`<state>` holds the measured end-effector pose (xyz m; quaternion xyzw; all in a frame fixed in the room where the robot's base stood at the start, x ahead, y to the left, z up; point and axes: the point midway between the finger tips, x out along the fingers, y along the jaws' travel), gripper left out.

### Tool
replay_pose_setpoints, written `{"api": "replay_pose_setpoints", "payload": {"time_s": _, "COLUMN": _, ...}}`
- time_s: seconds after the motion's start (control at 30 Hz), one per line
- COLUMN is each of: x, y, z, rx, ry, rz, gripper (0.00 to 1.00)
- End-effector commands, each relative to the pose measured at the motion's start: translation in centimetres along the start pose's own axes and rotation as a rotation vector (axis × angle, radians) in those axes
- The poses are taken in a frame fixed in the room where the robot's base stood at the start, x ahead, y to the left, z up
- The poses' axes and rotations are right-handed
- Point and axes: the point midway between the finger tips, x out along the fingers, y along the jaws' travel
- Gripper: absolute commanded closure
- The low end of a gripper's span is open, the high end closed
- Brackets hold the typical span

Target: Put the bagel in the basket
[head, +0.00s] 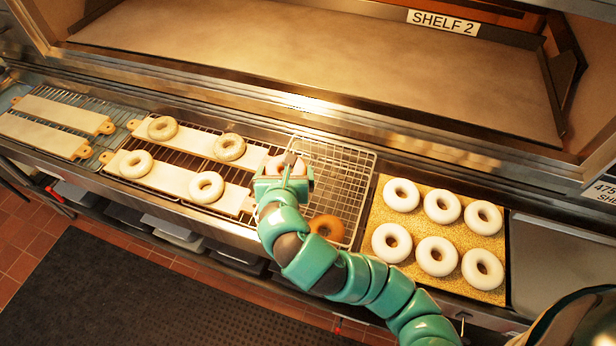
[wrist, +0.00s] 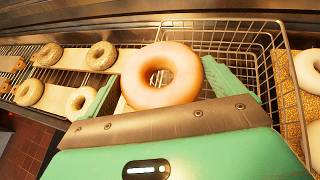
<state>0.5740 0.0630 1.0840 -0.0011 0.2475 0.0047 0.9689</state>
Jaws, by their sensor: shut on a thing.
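My gripper (wrist: 165,95) is shut on a pale bagel (wrist: 186,76), which stands on edge between the green fingers in the wrist view. In the head view my green gripper (head: 285,176) is at the left edge of the wire basket (head: 345,170), and the held bagel (head: 275,166) is mostly hidden by it. The basket also shows in the wrist view (wrist: 268,62), behind and to the right of the held bagel. A browner bagel (head: 327,227) lies at the front of the basket, partly hidden by my arm.
Left of the basket, several bagels lie on pale boards (head: 178,180) over a rack. Empty boards (head: 50,130) lie further left. Right of the basket is a yellow grainy tray (head: 425,290) with several white bagels. An open oven shelf (head: 320,60) spans the back.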

Motion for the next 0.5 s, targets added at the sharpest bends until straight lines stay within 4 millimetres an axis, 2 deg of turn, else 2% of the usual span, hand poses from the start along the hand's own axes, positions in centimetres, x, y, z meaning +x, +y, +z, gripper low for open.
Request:
{"api": "replay_pose_setpoints", "payload": {"time_s": 0.23, "x": 4.6, "y": -2.8, "z": -0.1, "rx": 0.004, "ry": 0.003, "rz": -0.006, "gripper": 0.31}}
{"api": "replay_pose_setpoints", "payload": {"time_s": 0.3, "x": 6.3, "y": -3.4, "z": -1.3, "rx": 0.004, "ry": 0.004, "rz": -0.006, "gripper": 0.31}}
{"api": "replay_pose_setpoints", "payload": {"time_s": 0.5, "x": 9.2, "y": -4.6, "z": -2.6, "rx": 0.002, "ry": 0.002, "rz": -0.005, "gripper": 0.31}}
